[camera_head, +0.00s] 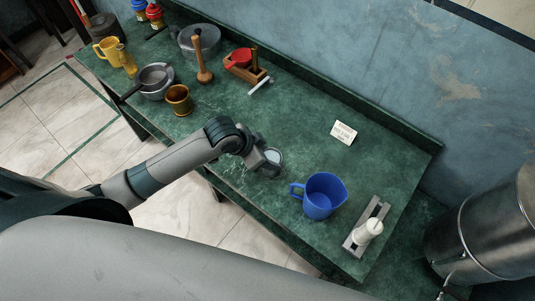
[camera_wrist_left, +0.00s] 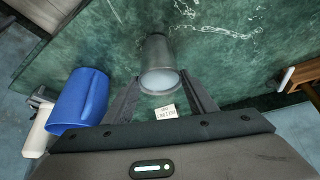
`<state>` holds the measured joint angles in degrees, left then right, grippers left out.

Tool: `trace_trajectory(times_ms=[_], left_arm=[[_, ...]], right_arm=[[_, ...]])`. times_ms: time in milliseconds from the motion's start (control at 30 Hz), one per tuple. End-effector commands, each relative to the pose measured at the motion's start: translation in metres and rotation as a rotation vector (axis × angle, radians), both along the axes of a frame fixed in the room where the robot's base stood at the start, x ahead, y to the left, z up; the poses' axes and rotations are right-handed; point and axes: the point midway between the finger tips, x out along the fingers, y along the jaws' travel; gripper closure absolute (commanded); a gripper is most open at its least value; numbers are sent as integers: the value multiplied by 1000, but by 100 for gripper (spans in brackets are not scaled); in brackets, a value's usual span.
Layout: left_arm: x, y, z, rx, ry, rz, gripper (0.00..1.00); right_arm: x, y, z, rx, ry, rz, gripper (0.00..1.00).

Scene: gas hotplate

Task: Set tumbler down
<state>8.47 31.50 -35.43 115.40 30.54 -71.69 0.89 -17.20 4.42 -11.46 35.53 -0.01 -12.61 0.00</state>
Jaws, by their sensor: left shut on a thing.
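The grey metal tumbler (camera_wrist_left: 156,58) with a pale inside is between the two fingers of my left gripper (camera_wrist_left: 163,88) in the left wrist view. In the head view the tumbler (camera_head: 273,156) shows partly behind my left gripper (camera_head: 264,160), near the front edge of the green counter (camera_head: 290,110). My left gripper is shut on it. I cannot tell whether its base touches the counter. My right gripper is not in view.
A blue jug (camera_head: 322,196) stands to the right, with a white candle-like object (camera_head: 368,230) on a grey tray beyond it. A small printed card (camera_head: 343,132) lies behind. The counter between is clear.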

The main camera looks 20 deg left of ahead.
Motion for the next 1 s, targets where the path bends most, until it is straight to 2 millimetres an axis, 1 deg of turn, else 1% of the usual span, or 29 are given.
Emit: trace_trajectory(times_ms=[267,300,367,733,867,1000], left_arm=[[0,0,-1,-1,-1,0,100],[0,0,-2,-1,-1,0,44],[0,0,-2,-1,-1,0,30],[0,0,0,0,0,0,30],[-1,2,4,0,-2,0,30],[-6,7,15,0,-2,0,30]], right_arm=[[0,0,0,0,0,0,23],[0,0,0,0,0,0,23],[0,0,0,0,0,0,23],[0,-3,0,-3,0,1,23],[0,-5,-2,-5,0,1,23],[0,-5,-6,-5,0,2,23]])
